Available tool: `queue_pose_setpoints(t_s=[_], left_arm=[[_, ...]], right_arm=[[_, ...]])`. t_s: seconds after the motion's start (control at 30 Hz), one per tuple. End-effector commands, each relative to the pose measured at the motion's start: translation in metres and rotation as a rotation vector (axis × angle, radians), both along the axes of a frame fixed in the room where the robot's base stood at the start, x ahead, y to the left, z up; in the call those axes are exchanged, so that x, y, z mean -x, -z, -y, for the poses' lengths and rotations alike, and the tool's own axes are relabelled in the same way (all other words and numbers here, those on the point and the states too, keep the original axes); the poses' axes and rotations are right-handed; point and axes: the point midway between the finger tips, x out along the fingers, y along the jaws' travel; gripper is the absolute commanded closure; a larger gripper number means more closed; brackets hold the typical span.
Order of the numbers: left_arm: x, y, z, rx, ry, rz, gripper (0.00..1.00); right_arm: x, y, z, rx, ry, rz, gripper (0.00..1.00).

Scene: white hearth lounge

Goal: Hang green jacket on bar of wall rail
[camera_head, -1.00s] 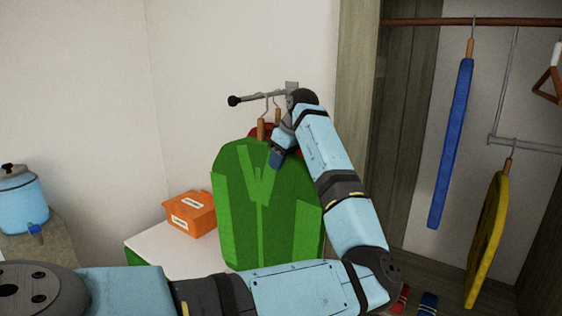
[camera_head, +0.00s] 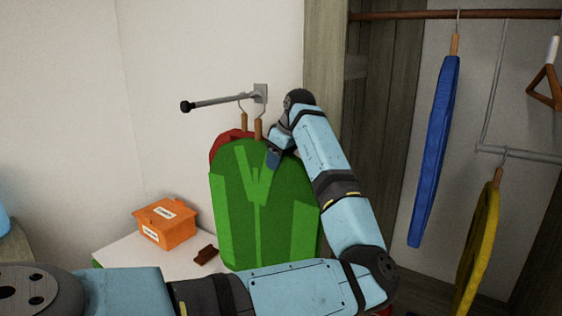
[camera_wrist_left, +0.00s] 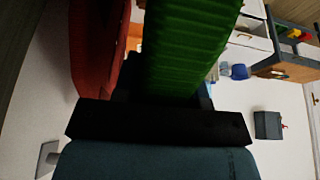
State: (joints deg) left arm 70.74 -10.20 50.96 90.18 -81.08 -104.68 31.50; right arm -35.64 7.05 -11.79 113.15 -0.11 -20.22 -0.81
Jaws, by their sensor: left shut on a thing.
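The green jacket (camera_head: 290,215) hangs upright below the wall rail (camera_head: 215,101), a short grey bar with a dark knob at its left end. My left gripper (camera_head: 273,156) is shut on the green jacket near its top right. The jacket's wooden hanger neck (camera_head: 258,128) rises near the bar's wall end; I cannot tell whether its hook is over the bar. A red jacket (camera_head: 222,146) is mostly hidden behind the green one, its hanger hook at the bar. In the left wrist view, the green jacket (camera_wrist_left: 190,45) and red jacket (camera_wrist_left: 95,50) are side by side. My right gripper is out of view.
An orange box (camera_head: 167,224) and a small brown item (camera_head: 206,255) are on a white-topped surface (camera_head: 125,250) below the rail. An open wardrobe on the right holds a blue garment (camera_head: 436,150) and a yellow garment (camera_head: 480,245). Wall left of the rail is clear.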

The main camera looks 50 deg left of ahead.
Motion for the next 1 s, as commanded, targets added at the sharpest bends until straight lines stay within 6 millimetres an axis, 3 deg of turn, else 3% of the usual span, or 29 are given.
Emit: queue_pose_setpoints(t_s=[0.17, 1.0], left_arm=[[0.003, 0.000, -0.012, -0.002, -0.001, 0.001, 1.00], [0.018, 0.001, -0.074, -0.001, -0.001, 0.001, 1.00]], right_arm=[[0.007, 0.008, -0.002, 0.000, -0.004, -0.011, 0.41], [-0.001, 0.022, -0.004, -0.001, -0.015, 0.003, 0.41]])
